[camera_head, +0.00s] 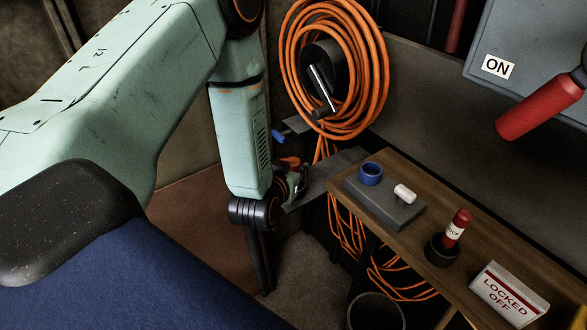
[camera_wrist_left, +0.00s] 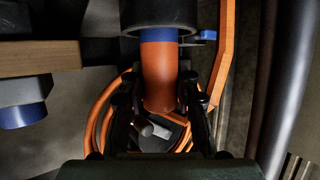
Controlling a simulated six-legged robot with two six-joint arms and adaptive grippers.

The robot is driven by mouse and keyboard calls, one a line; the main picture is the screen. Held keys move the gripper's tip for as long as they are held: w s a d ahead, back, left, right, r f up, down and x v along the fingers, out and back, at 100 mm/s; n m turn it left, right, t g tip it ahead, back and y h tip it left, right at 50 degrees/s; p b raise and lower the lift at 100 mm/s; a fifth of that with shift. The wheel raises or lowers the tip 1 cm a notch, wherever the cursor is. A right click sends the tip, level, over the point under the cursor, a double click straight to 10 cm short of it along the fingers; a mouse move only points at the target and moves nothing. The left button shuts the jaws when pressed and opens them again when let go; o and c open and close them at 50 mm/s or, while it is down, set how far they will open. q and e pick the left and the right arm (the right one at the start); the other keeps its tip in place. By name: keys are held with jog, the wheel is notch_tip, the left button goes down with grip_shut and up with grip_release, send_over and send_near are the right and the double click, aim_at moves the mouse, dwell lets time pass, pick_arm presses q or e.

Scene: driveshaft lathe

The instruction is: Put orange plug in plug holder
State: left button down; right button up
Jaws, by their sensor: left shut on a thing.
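The orange plug (camera_wrist_left: 160,75) is a thick orange cylinder with a blue band, seen in the left wrist view. My left gripper (camera_wrist_left: 158,100) is shut on its orange body, one finger on each side. The blue end meets a dark round socket-like part (camera_wrist_left: 160,18); I cannot tell how deep it sits. In the head view my left gripper (camera_head: 293,184) is beside the shelf's left end, and the plug is mostly hidden. A grey block with a blue ring (camera_head: 370,173), likely the plug holder, stands on the shelf. My right gripper is out of view.
A coiled orange cable (camera_head: 374,60) hangs behind. A grey box with a red handle (camera_head: 538,108) is at upper right.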

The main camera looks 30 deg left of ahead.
pick_arm(q)
jog(key=shift+s+f, duration=0.1)
jog(key=shift+f, duration=0.05)
jog(key=c, duration=1.3)
grip_release()
jog(key=shift+c, duration=0.2)
jog(key=o, duration=0.3)
jog(key=shift+o, duration=0.2)
